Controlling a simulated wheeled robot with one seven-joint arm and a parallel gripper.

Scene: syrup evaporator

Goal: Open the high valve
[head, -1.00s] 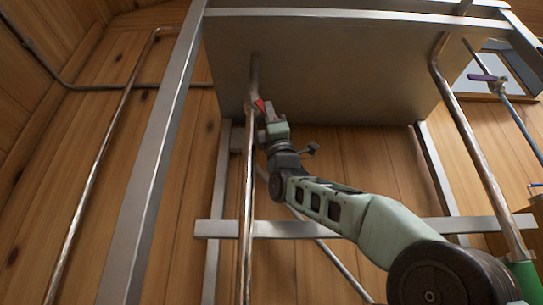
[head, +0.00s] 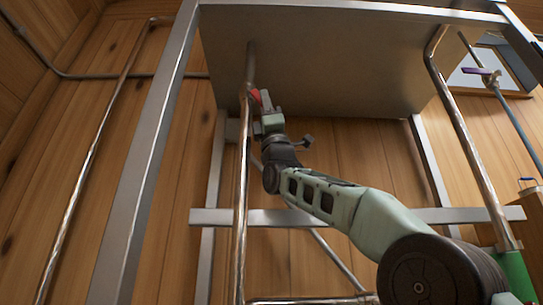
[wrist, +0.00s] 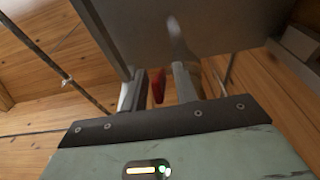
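The high valve's red handle (head: 255,96) is on the copper pipe (head: 243,190) just below the grey metal pan. In the wrist view the red handle (wrist: 158,87) shows in the gap between my two fingers, nearer the left one. My gripper (head: 264,98) is raised to the valve, right beside the pipe. In the wrist view my gripper (wrist: 160,88) has its fingers apart, with space visible between the handle and the right finger. I cannot tell whether the left finger touches the handle. The valve body is mostly hidden.
The grey pan (head: 325,70) hangs over my gripper. A metal frame post (head: 150,150) stands left, and a crossbar (head: 330,217) runs below. Another pipe (head: 470,130) stands right.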

